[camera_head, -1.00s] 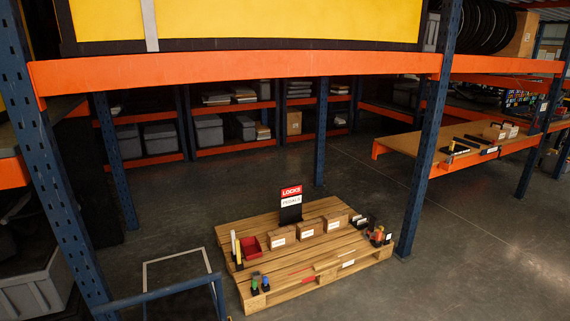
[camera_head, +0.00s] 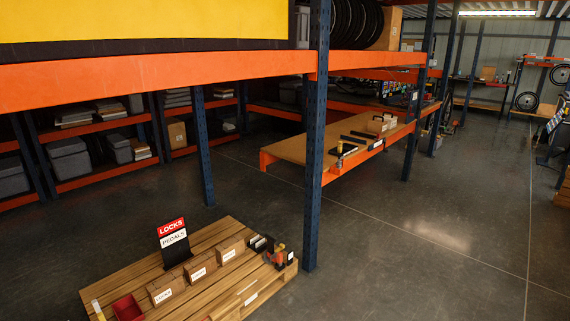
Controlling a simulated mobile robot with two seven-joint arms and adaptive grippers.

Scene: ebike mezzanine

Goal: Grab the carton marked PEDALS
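Three small brown cartons stand in a row on a wooden pallet (camera_head: 136,262) at the lower left: a left carton (camera_head: 161,286), a middle carton (camera_head: 199,264) and a right carton (camera_head: 230,246). Each has a white label on its front. The left label seems to read LOCKS; the other two are too small to read surely, so I cannot tell which is marked PEDALS. A sign (camera_head: 172,237) behind them reads LOCKS on red and PEDALS on white. Neither of my grippers is in view.
A blue rack post (camera_head: 316,170) rises just right of the pallet. An orange beam (camera_head: 160,80) crosses above it. A red bin (camera_head: 127,308) and small dark items (camera_head: 272,250) flank the cartons. A low wooden shelf (camera_head: 300,149) stands beyond. The floor at right is clear.

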